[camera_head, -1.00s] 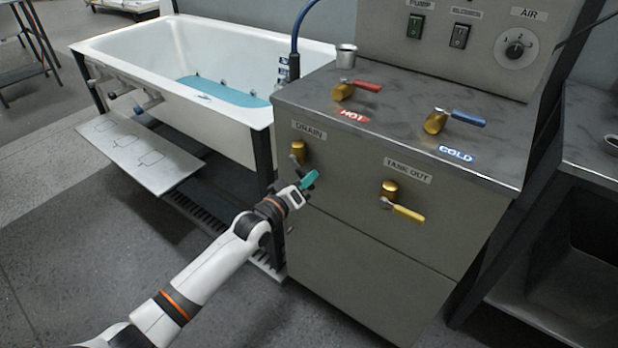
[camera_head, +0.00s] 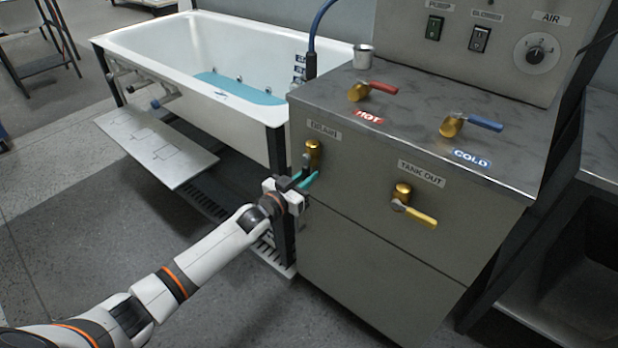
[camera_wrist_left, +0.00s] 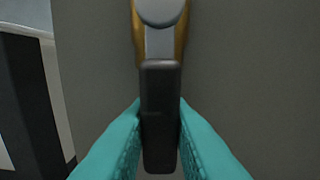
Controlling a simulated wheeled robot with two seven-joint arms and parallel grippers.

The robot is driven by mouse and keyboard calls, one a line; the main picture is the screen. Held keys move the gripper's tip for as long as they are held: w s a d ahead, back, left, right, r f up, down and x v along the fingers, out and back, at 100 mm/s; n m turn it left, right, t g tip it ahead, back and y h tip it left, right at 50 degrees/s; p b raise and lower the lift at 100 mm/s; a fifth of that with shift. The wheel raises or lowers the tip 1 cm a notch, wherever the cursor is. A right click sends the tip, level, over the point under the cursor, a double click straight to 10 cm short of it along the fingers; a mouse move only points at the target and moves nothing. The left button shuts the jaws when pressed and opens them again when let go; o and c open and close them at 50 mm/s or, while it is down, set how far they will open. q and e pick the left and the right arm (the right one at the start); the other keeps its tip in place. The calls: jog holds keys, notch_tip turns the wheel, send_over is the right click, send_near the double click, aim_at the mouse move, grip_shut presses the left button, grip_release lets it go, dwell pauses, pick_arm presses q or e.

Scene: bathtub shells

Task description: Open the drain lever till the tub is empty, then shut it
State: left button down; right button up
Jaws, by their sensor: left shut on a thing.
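The drain valve (camera_head: 312,151) with its brass body sits under the DRAIN label on the cabinet's front. In the left wrist view its dark lever (camera_wrist_left: 160,110) points straight down from the brass body (camera_wrist_left: 137,30). My left gripper (camera_head: 305,180), with teal fingers, is at the lever. In the left wrist view the teal fingers (camera_wrist_left: 160,135) are on both sides of the lever and shut on it. The white tub (camera_head: 185,48) holds a shallow pool of blue water (camera_head: 240,90) at its bottom. My right gripper is not in view.
The TANK OUT valve with a yellow lever (camera_head: 415,215) is to the right on the same front. A red hot lever (camera_head: 382,87), a blue cold lever (camera_head: 485,123) and a metal cup (camera_head: 363,57) are on top. A panel (camera_head: 165,150) juts out below the tub.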

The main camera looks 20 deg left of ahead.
pick_arm(q)
jog(key=shift+a+f, duration=0.1)
jog(key=shift+a, duration=0.05)
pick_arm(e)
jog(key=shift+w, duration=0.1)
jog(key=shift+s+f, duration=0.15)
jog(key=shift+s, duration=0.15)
pick_arm(q)
jog(key=c, duration=1.3)
grip_release()
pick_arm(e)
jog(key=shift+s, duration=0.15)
pick_arm(q)
jog(key=shift+s+a, duration=0.15)
jog(key=shift+s, duration=0.35)
jog(key=p+v, duration=0.1)
jog(key=v, duration=1)
jog(key=shift+p, duration=0.4)
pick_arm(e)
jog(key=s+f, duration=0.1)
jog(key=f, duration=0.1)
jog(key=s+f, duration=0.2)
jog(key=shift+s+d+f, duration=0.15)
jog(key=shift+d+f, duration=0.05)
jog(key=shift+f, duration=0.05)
